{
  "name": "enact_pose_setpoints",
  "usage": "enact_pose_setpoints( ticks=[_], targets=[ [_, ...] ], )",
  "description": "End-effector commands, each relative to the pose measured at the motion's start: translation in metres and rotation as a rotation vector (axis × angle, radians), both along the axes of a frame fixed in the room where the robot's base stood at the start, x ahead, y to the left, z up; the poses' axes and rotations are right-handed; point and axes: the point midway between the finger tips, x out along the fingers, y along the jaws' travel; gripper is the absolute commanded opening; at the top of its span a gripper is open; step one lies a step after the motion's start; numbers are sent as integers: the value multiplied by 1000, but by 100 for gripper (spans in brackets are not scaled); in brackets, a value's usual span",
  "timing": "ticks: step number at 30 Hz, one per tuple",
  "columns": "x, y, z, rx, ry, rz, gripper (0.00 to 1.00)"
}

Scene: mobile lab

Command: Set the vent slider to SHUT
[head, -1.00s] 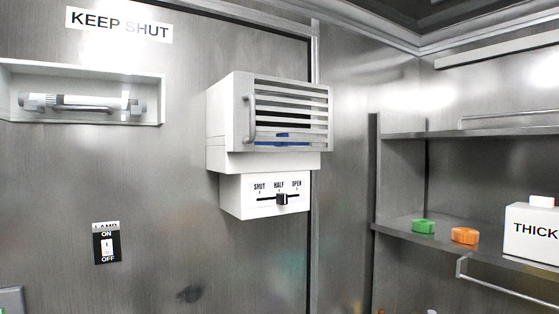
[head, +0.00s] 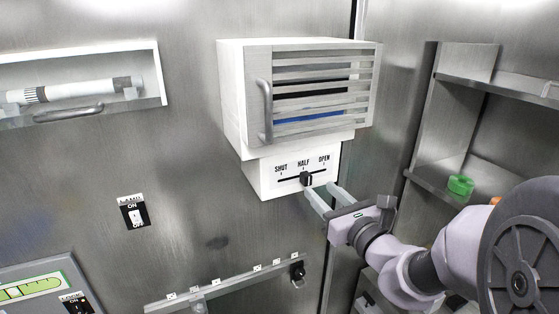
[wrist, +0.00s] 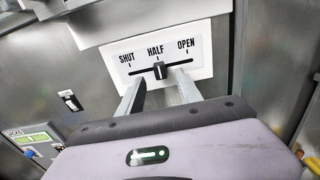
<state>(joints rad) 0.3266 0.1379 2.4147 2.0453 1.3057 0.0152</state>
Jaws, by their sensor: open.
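The vent slider's black knob (head: 306,179) stands at HALF on its dark horizontal slot, on a white panel (head: 263,181) below the louvred vent box (head: 231,98). SHUT is printed at the left end and OPEN at the right. The knob also shows in the wrist view (wrist: 159,70), under the HALF label. My gripper (head: 322,190) is just below and right of the knob in the head view. In the wrist view its fingers (wrist: 157,89) are spread, pointing at the panel, with the knob beyond and between them. I cannot tell whether they touch anything.
The vent box with its grey handle (head: 265,111) juts out above the panel. A lamp switch (head: 134,214) is on the wall to the left. Below is a rail with a black knob (head: 298,271). Shelves with a green object (head: 461,185) stand at right.

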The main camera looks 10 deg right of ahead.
Motion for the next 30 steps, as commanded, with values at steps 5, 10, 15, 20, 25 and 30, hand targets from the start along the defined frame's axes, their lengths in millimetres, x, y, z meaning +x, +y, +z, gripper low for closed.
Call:
enact_pose_setpoints(
  ticks=[5, 10, 15, 20, 25, 30],
  targets=[
    [35, 12, 1, 1, -1, 2, 42],
    [49, 16, 0, 0, 0, 1, 42],
    [50, 16, 0, -1, -1, 0, 42],
    [50, 16, 0, -1, -1, 0, 30],
    [50, 16, 0, -1, -1, 0, 0],
    [50, 16, 1, -1, -1, 1, 0]
  ],
)
